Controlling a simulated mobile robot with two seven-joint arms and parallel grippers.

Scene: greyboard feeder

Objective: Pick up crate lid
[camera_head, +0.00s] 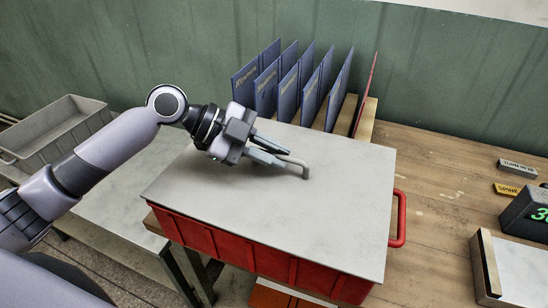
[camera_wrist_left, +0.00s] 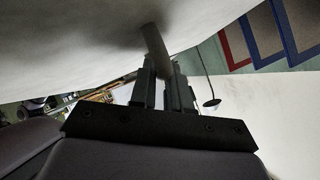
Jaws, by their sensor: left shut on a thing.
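The crate lid (camera_head: 300,222) is a flat light grey sheet with a bent grey handle (camera_head: 300,165) near its middle. It lies over the red crate (camera_head: 250,258), and I cannot tell from this view whether it touches the rim all round. My left gripper (camera_head: 276,157) is at the handle, its fingers shut on it. In the left wrist view the handle (camera_wrist_left: 155,50) comes down between the two fingertips (camera_wrist_left: 163,75), with the pale lid (camera_wrist_left: 70,35) filling the top. My right gripper is not in view.
Blue boards (camera_head: 293,78) and a red one (camera_head: 367,92) stand in a rack behind the lid. A grey crate (camera_head: 60,135) is at left. Small labelled blocks (camera_head: 508,189), a dark display box (camera_head: 527,213) and a pale-topped box (camera_head: 512,270) are at right on the wooden table (camera_head: 440,160).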

